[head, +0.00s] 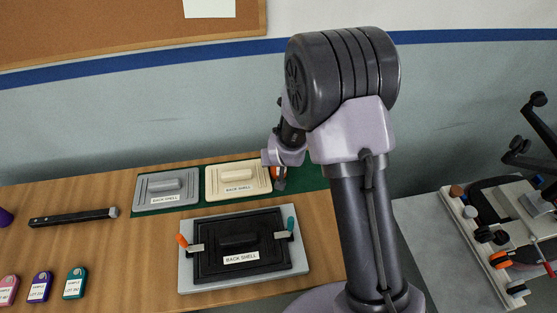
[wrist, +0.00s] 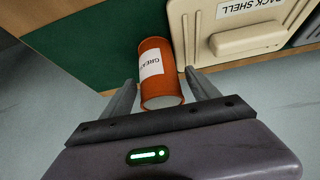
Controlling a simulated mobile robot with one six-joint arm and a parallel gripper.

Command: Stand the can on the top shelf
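The can (wrist: 155,73) is orange with a white label whose visible letters read "GREA". It is at the green mat in the wrist view, its pale end facing me. A small part of the can (head: 275,173) shows in the head view, mostly hidden by my gripper (head: 279,180). In the wrist view my gripper (wrist: 161,82) is open, one finger on each side of the can. A gap shows at the left finger; the right one is closer, and I cannot tell if it touches. No shelf is recognisable in either view.
A cream back shell (head: 238,178) lies close beside the can, with a grey back shell (head: 167,188) further left. A black back shell (head: 240,245) sits clamped on a grey plate in front. A black bar (head: 73,217) and several sample tags lie left. A cluttered cart (head: 480,240) stands right.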

